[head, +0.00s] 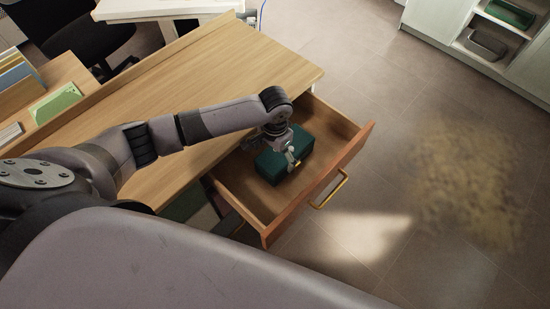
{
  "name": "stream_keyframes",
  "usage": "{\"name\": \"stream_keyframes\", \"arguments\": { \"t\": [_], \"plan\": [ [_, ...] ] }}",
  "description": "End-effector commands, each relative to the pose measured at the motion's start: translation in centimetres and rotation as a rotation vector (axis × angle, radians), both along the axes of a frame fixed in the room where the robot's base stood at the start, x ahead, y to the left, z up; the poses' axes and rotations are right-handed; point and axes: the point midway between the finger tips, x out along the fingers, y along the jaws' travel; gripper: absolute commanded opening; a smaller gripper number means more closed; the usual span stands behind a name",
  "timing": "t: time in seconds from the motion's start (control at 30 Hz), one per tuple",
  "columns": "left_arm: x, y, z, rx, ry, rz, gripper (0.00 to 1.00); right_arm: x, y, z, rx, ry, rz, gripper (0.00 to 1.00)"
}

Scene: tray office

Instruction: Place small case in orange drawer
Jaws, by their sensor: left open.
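The orange drawer (323,187) is pulled out from under the wooden desk, with a yellow handle (329,190) on its front. The small case (270,168), dark green, lies inside the drawer near its middle. My left gripper (292,160) is open right over the case, at its right part. The gripper and wrist hide some of the case, and I cannot tell if the fingers touch it. My right gripper is not in view.
The wooden desk (215,75) has a wide bare top. A black chair (90,40) is behind the desk. A white shelf (470,40) stands at the upper right.

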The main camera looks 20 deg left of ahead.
Motion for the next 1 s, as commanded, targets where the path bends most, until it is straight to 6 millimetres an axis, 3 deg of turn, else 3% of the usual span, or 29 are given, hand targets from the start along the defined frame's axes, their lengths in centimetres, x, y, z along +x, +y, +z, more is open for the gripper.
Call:
{"name": "stream_keyframes", "arguments": {
  "t": [0.2,0.4,0.6,1.0],
  "plan": [
    [0.1,0.0,5.0,-0.002,-0.003,0.0,0.93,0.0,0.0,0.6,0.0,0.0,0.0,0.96],
    [0.0,0.0,7.9,-0.001,-0.001,0.0,0.93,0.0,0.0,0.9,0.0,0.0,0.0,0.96],
    [0.0,0.0,8.8,0.0,0.0,0.0,0.93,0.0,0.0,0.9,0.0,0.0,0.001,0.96],
    [0.0,0.0,8.8,0.0,0.001,0.0,0.93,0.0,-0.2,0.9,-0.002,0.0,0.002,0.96]
  ]
}}
